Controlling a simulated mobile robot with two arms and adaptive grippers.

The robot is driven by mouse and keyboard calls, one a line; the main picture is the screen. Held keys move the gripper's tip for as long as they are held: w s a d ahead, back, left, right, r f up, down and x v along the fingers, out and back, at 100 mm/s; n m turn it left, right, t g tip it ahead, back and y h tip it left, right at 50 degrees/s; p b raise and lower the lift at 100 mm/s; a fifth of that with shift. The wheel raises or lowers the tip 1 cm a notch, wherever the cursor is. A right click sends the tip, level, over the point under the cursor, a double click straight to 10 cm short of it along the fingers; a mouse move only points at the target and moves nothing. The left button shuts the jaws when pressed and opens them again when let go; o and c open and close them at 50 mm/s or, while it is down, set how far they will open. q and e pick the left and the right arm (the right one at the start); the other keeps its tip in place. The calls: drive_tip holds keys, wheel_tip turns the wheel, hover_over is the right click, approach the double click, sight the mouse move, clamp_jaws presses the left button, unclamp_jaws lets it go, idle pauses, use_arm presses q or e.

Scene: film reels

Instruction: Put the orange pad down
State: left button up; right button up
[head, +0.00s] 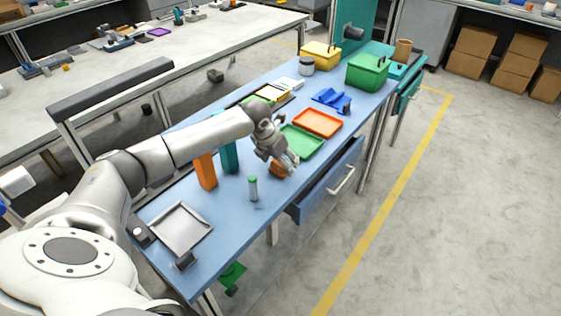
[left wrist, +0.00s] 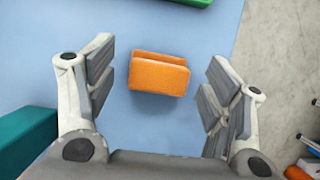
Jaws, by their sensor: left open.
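The orange pad (left wrist: 158,77) lies on the blue tabletop between the spread fingers of my left gripper (left wrist: 158,88) in the left wrist view. Gaps show on both sides of it, so the fingers are not touching it. In the head view the orange pad (head: 278,169) is partly hidden under my left gripper (head: 290,163). My left gripper is open and points down over the pad near the table's front edge. My right gripper is not in view.
A green tray (head: 302,143) and an orange tray (head: 318,123) lie just beyond the gripper. A small green-capped cylinder (head: 253,188), an orange block (head: 205,172) and a teal block (head: 229,156) stand nearby. An open drawer (head: 330,184) juts from the table's front.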

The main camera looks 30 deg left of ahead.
use_arm(q)
drive_tip(key=b+v, duration=0.1)
drive_tip(key=v, duration=1)
drive_tip(key=shift+b, duration=0.3)
drive_tip(key=shift+d, duration=0.15)
